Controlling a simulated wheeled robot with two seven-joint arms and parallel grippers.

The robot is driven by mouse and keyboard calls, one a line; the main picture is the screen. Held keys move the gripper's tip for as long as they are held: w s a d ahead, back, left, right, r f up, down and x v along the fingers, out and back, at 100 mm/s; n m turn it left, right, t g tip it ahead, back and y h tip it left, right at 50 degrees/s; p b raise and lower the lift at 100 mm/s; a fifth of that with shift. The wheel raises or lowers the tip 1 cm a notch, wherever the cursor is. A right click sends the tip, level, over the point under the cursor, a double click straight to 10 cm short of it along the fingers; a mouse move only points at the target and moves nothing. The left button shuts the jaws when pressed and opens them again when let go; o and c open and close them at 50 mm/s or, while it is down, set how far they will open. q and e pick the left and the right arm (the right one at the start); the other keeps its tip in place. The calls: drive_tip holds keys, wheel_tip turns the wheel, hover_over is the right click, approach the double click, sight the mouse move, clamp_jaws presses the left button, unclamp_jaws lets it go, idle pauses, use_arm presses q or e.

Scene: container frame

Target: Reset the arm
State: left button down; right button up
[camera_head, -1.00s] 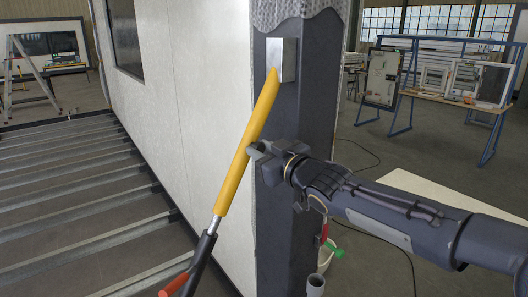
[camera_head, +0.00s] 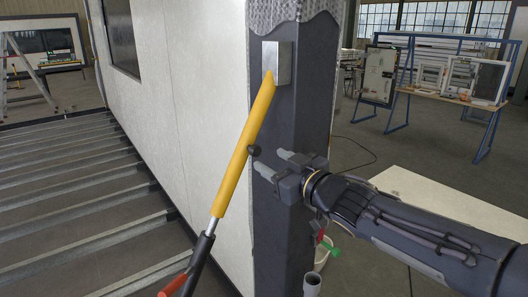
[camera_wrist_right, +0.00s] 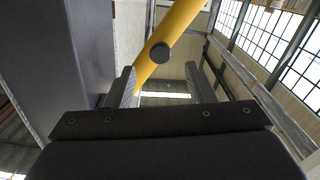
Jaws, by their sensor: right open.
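My right gripper (camera_head: 275,164) comes in from the right in the head view, in front of the dark post. Its fingers are open and point left toward a yellow pole (camera_head: 243,150). A dark round knob (camera_head: 254,150) sits on the pole's side, just beyond the fingertips. In the right wrist view, the two fingers of the right gripper (camera_wrist_right: 162,88) stand apart with nothing between them. The yellow pole (camera_wrist_right: 175,35) and its knob (camera_wrist_right: 160,52) show ahead of them. The pole leans from a metal box (camera_head: 278,62) down to a dark lower section. My left gripper is not in view.
The dark post (camera_head: 290,230) stands close behind my right gripper, beside a white wall panel (camera_head: 205,110). Ribbed floor beams (camera_head: 75,190) lie at left. A workbench (camera_head: 440,97) with frames stands far right, with open floor before it.

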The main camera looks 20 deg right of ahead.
drive_tip(key=shift+v, duration=0.85)
drive_tip(key=s+d+f+m+g+h, duration=0.5)
drive_tip(key=s+d+f+m+h, duration=0.15)
drive_tip(key=s+f, duration=0.45)
drive_tip(key=s+a+f+g+y, duration=0.2)
drive_tip(key=s+f, duration=0.3)
drive_tip(key=s, duration=0.3)
drive_tip(key=s+a+f+m+g+y, duration=0.1)
drive_tip(key=s+a+f+g+y, duration=0.1)
drive_tip(key=s+a+f+g, duration=0.2)
drive_tip(key=s+f, duration=0.2)
drive_tip(key=s, duration=0.2)
drive_tip(key=shift+f, duration=0.3)
drive_tip(key=shift+s, duration=0.1)
idle(0.9)
